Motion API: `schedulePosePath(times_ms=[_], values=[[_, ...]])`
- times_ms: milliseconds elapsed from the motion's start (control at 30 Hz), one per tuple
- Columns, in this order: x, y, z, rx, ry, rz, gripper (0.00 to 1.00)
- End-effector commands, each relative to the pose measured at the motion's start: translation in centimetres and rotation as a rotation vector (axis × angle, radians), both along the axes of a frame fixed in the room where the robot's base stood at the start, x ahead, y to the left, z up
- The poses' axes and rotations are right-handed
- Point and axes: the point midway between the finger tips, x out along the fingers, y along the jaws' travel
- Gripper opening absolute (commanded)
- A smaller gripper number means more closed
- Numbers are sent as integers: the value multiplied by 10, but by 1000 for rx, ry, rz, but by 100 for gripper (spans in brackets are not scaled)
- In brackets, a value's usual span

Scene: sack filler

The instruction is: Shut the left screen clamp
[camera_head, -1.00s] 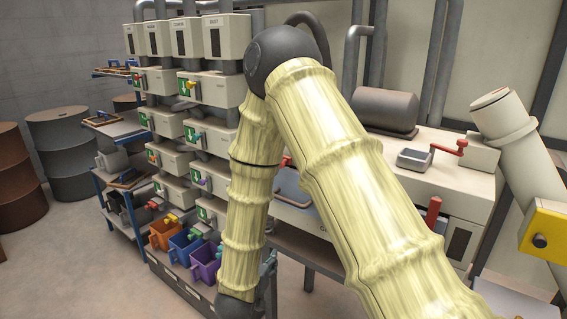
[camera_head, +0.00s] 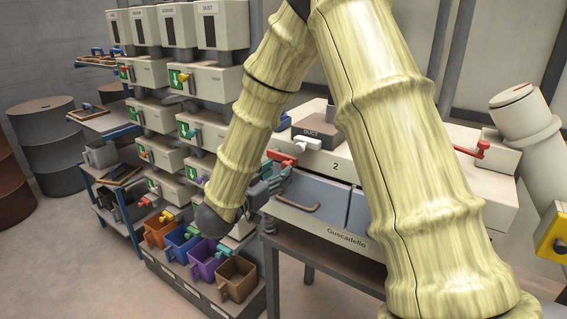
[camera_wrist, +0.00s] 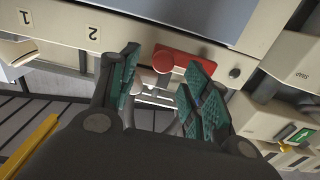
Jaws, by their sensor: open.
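The sack filler (camera_head: 345,238), a cream machine with blue-grey front panels, stands right of centre in the head view. A red clamp handle (camera_head: 280,158) shows at its left end, just above my gripper (camera_head: 272,182). In the wrist view, a red handle (camera_wrist: 188,62) lies along the edge of a panel, just beyond and between the fingertips of my gripper (camera_wrist: 163,88). The fingers are apart and nothing is held. I cannot tell whether a finger touches the handle. A white fitting (camera_head: 308,142) sits beside the red handle. My arm hides the middle of the machine.
Another red lever (camera_head: 472,150) stands at the machine's right. Left are racked cream boxes (camera_head: 190,130) with coloured bins (camera_head: 203,262) below. The machine stands on a dark table (camera_head: 330,262). Drums (camera_head: 52,145) stand far left.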

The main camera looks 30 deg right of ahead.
Motion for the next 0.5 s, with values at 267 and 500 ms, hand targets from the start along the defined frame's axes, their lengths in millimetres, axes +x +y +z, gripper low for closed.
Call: schedulePosePath(times_ms=[267, 500], values=[[16, -37, 2, 1, -1, 1, 48], [23, -49, 0, 0, 0, 5, 48]])
